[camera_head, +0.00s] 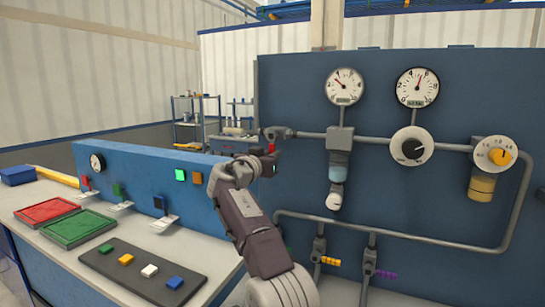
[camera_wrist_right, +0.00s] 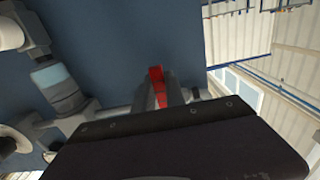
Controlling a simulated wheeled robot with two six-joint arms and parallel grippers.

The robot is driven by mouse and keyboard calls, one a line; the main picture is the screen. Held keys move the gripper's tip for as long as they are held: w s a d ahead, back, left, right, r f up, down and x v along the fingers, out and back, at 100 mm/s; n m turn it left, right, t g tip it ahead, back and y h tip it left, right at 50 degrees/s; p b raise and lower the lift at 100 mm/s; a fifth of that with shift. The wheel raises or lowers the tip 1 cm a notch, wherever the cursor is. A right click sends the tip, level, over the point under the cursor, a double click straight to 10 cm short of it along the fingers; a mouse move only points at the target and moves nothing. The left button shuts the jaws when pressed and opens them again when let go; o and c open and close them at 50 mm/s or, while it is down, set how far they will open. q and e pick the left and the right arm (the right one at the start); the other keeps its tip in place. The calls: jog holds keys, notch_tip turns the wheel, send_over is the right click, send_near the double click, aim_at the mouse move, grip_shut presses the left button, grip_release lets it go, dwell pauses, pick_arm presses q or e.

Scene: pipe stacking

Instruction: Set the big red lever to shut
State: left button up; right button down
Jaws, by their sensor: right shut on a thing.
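The big red lever (camera_wrist_right: 156,74) shows in the wrist view between the two grey fingers of my right gripper (camera_wrist_right: 160,92), with its red end sticking out past the fingertips. In the head view my right gripper (camera_head: 265,163) is at the left end of the upper grey pipe, just below the valve body (camera_head: 277,133). It is shut on the lever; only a small red bit of the lever shows there. The gripper hides most of the lever, so its exact angle is hard to tell. My left gripper is not in view.
A blue panel (camera_head: 300,90) carries two gauges, a black knob (camera_head: 412,149) and a yellow dial (camera_head: 500,157). Small yellow (camera_head: 330,261) and purple (camera_head: 386,275) levers sit on the lower pipe. A bench at left holds a red tray (camera_head: 47,210), a green tray (camera_head: 78,229) and coloured blocks.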

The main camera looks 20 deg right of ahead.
jog(key=shift+f, duration=0.15)
jog(key=c, duration=1.4)
grip_release()
jog(key=shift+w, duration=0.1)
jog(key=b+v, duration=0.4)
jog(key=v, duration=0.5)
jog(key=shift+b, duration=0.3)
